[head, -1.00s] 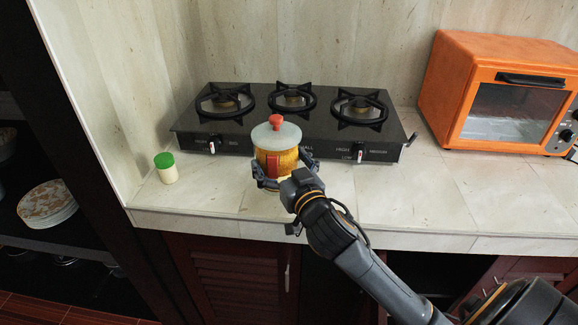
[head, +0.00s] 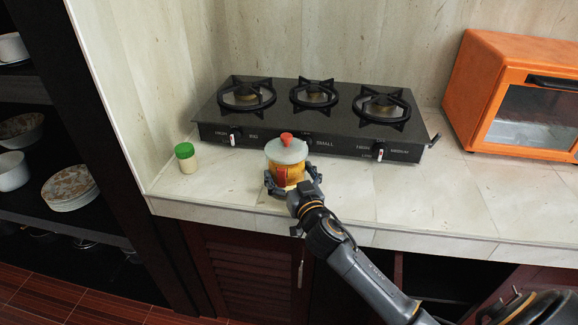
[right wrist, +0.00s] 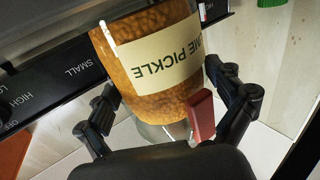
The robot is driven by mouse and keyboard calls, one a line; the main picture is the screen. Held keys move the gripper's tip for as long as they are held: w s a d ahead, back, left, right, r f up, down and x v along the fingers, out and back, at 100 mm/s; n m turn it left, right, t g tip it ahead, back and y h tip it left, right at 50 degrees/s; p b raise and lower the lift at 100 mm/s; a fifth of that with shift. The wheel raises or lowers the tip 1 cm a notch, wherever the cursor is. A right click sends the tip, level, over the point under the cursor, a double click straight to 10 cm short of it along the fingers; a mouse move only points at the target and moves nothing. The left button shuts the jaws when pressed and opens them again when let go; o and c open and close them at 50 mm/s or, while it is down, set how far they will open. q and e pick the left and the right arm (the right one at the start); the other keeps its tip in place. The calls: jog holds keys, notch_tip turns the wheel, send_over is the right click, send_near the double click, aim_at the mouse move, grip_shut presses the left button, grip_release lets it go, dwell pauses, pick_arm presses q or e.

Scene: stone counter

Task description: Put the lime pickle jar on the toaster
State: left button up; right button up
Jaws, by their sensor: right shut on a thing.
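The lime pickle jar (head: 292,172) has orange-brown contents, a pale lid with a red knob, and a red piece on its side. It is upright at the counter's front, before the stove. My right gripper (head: 292,188) is shut around it, with fingers on both sides. In the right wrist view the jar (right wrist: 150,65) shows its cream label reading "PICKLE", between the fingers (right wrist: 165,115). Whether its base touches the counter is unclear. The toaster, an orange oven type (head: 520,85), stands at the right, cut by the picture edge. My left gripper is out of view.
A black three-burner stove (head: 325,130) lies behind the jar, left of the toaster. A small jar with a green lid (head: 186,157) stands to the left. The counter (head: 430,190) is bare between jar and toaster. Dark shelves with plates (head: 68,188) are at far left.

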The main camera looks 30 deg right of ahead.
jog(key=shift+r, duration=0.2)
jog(key=o, duration=1.5)
jog(key=shift+f, duration=0.25)
jog(key=shift+s, duration=0.1)
jog(key=shift+r, duration=0.2)
jog(key=shift+s+a+f, duration=0.1)
jog(key=shift+s+f, duration=0.1)
jog(key=shift+s, duration=0.1)
jog(key=s, duration=0.3)
jog(key=s+a+b, duration=0.1)
jog(key=s, duration=0.3)
jog(key=s+b, duration=0.1)
jog(key=s, duration=0.3)
jog(key=shift+s+a, duration=0.15)
